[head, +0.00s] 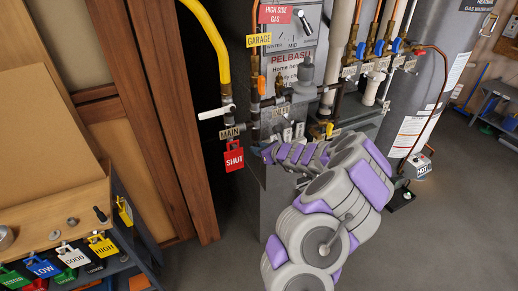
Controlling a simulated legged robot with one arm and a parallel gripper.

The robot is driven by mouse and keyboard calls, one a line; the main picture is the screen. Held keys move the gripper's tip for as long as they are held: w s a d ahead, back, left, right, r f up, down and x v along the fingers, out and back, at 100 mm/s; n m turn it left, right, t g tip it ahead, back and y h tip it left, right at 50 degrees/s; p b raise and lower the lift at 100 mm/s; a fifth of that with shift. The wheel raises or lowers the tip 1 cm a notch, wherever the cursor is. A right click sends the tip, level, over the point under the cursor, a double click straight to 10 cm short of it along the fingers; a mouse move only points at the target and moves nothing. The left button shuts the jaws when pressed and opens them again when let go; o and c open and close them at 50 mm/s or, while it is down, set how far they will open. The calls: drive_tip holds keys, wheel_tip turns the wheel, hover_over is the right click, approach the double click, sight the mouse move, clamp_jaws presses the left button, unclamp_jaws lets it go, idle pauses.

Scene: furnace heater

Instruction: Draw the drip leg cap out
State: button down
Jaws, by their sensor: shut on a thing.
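My arm reaches up from the bottom middle of the head view to the front of the grey furnace cabinet (238,95). My gripper (267,153) is at the lower end of the dark vertical gas pipe (255,120), just right of the MAIN label (230,132). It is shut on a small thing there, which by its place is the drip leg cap. The cap itself is hidden by the gripper, and I cannot tell whether it is still on the pipe.
A red SHUT tag (234,157) hangs left of my gripper below a white-handled valve (217,112) on the yellow gas hose (215,50). Several pipes with valves stand close at the right. A rack with coloured tags (70,258) is at the lower left.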

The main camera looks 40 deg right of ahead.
wheel_tip(320, 180, down, 4)
drive_tip(key=shift+r+b, duration=0.1)
drive_tip(key=shift+b, duration=0.6)
